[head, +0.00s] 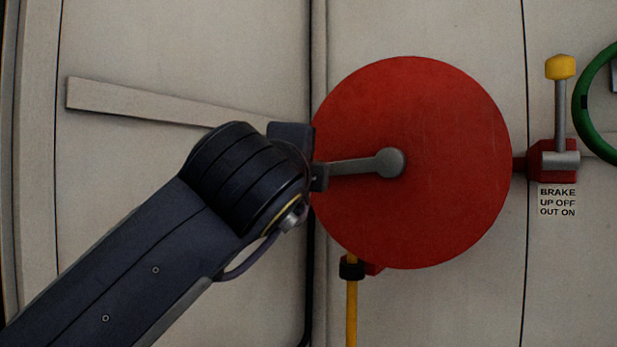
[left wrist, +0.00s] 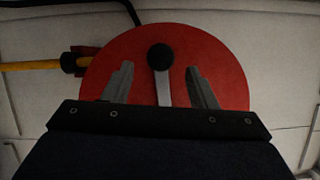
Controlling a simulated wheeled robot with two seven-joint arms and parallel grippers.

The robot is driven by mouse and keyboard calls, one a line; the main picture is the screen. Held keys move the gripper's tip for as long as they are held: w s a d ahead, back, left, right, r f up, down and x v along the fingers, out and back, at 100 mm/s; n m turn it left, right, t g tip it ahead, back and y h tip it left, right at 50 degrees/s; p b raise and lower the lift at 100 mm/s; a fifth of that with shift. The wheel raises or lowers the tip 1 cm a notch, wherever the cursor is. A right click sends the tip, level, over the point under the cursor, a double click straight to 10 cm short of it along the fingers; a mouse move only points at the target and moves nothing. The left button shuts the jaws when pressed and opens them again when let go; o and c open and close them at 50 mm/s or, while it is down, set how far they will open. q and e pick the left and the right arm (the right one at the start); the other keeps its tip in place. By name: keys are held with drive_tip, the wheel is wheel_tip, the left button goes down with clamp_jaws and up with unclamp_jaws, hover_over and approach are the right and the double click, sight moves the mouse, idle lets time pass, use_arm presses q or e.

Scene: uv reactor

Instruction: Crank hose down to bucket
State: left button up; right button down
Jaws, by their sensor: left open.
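The red reel disc (head: 440,220) is upright on the pale wall, and its grey crank arm (head: 355,166) points left from the hub. My left arm covers the outer end of the crank. The yellow hose (head: 351,310) hangs below the disc. No bucket shows.
A brake lever with a yellow knob (head: 561,67) stands up at the right, above a "BRAKE UP OFF OUT ON" label (head: 557,201). A green wheel (head: 582,92) is at the right edge. A pale flat bar (head: 140,102) runs behind my left arm.

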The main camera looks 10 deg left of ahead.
use_arm(q)
drive_tip(key=shift+s, duration=0.55)
